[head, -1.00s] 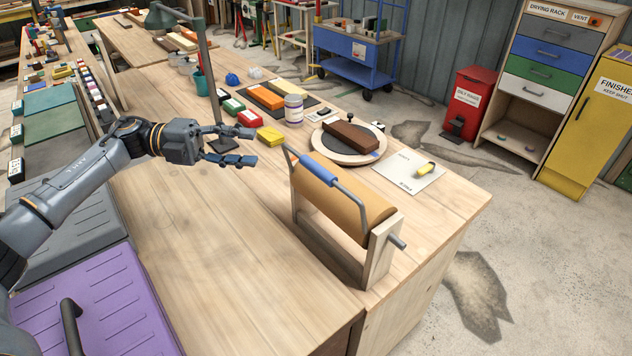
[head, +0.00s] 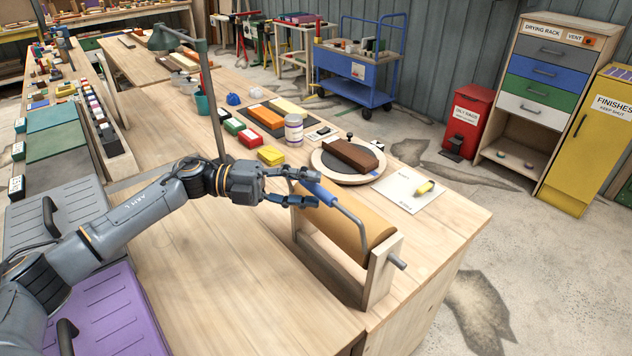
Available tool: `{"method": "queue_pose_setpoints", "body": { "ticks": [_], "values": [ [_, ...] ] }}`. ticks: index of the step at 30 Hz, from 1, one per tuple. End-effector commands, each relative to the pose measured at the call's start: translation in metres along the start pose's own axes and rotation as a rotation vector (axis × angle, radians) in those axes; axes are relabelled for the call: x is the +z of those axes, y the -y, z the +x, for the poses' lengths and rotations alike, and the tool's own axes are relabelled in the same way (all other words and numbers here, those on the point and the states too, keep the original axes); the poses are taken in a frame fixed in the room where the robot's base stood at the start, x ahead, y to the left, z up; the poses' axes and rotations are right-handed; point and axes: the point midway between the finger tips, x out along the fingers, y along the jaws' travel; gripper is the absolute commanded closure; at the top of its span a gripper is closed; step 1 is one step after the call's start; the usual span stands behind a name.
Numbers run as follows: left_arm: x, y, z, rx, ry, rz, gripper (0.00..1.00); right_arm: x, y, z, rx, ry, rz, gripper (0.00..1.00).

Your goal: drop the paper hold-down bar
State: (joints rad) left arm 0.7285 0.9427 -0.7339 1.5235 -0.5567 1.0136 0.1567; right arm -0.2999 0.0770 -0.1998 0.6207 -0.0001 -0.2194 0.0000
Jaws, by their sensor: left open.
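The paper hold-down bar (head: 352,222) is a bent grey rod with a blue grip sleeve (head: 324,194). It spans the brown paper roll (head: 352,228), which sits in a wooden stand (head: 380,272) at the bench's right end. The bar appears tilted up, with its blue sleeve above the roll. My left gripper (head: 316,189) is open at the blue sleeve, one finger above and one below in the picture. I cannot tell whether the fingers touch it. The gripper hides the far end of the bar and part of the roll. My right gripper is not in view.
A turntable (head: 330,168) with a brown block (head: 350,154) stands behind the roll, beside a white sheet (head: 398,190). A lamp post (head: 212,100), a jar (head: 294,130) and coloured blocks stand further back. The bench left of the roll is clear.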

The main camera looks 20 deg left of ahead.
Motion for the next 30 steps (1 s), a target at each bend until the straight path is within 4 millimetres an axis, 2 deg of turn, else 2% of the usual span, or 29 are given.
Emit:
{"method": "queue_pose_setpoints", "body": {
  "ticks": [2, 6, 15, 17, 21, 22, 30],
  "values": [
    [0.000, 0.002, 0.011, -0.001, -0.001, -0.001, 0.57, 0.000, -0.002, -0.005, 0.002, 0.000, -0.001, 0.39],
    [0.000, 0.001, 0.019, 0.000, 0.000, -0.001, 0.57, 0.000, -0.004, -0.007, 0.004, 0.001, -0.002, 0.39],
    [0.000, -0.001, 0.021, 0.000, 0.001, 0.000, 0.57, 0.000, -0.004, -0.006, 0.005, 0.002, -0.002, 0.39],
    [0.000, -0.001, 0.021, 0.000, 0.001, 0.000, 0.67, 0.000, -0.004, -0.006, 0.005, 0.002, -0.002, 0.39],
    [0.000, -0.001, 0.021, 0.001, 0.001, 0.000, 0.96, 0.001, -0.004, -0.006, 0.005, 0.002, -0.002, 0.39],
    [0.000, -0.001, 0.021, 0.001, 0.001, 0.000, 1.00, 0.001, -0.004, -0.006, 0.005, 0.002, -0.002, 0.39],
    [0.000, 0.000, 0.021, 0.002, 0.001, -0.002, 1.00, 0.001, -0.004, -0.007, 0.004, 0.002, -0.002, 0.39]
  ]
}}
